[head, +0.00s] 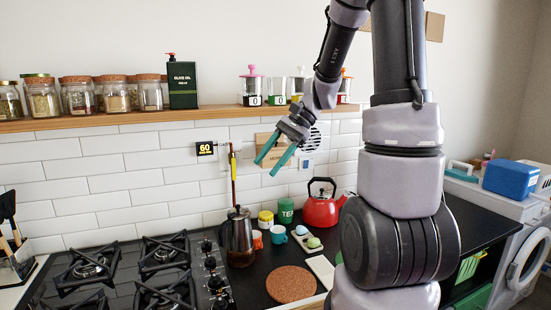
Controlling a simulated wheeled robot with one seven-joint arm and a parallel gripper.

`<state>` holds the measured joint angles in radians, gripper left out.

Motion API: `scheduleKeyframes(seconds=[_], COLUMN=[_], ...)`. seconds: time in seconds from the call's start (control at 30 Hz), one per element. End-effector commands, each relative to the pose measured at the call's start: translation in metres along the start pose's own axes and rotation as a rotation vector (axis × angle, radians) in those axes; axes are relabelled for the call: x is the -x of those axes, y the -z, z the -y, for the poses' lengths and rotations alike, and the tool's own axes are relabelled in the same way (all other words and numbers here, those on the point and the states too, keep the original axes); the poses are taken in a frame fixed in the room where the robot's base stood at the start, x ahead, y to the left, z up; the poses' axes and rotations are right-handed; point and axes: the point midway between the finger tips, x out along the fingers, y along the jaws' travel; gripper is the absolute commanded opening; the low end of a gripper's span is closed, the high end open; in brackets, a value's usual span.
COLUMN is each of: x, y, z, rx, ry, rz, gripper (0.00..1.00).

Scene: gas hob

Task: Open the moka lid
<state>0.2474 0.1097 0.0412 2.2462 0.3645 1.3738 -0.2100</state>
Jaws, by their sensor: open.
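The moka pot (237,238) is dark metal and stands upright on the counter, just right of the hob. Its lid (238,212) is on top with a small dark knob and looks closed. My gripper (267,167) is in the air above and to the right of the moka pot, in front of the tiled wall. Its two teal fingers are apart with nothing between them, pointing down and left. It touches nothing. The pot's far side is hidden.
The gas hob (112,285) lies left of the pot. A red kettle (322,208), green tin (286,211), cups and a cork mat (291,284) are to the right. A shelf (130,119) with jars runs along the wall behind. A yellow-and-red utensil (233,175) hangs behind the pot.

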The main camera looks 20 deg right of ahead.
Motion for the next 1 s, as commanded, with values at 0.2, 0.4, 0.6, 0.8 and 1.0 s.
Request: scheduleKeyframes(seconds=[0.2, 0.4, 0.6, 0.8, 1.0], x=[0.008, 0.009, 0.009, 0.010, 0.028], y=[-0.013, -0.015, -0.015, -0.017, -0.043], z=[-0.004, -0.005, -0.004, -0.005, -0.013], rx=[0.056, 0.066, 0.065, 0.074, 0.195], ry=[-0.023, -0.028, -0.028, -0.030, -0.064], rz=[-0.063, -0.075, -0.075, -0.084, -0.223], gripper=[0.54, 0.54, 0.54, 0.54, 0.54])
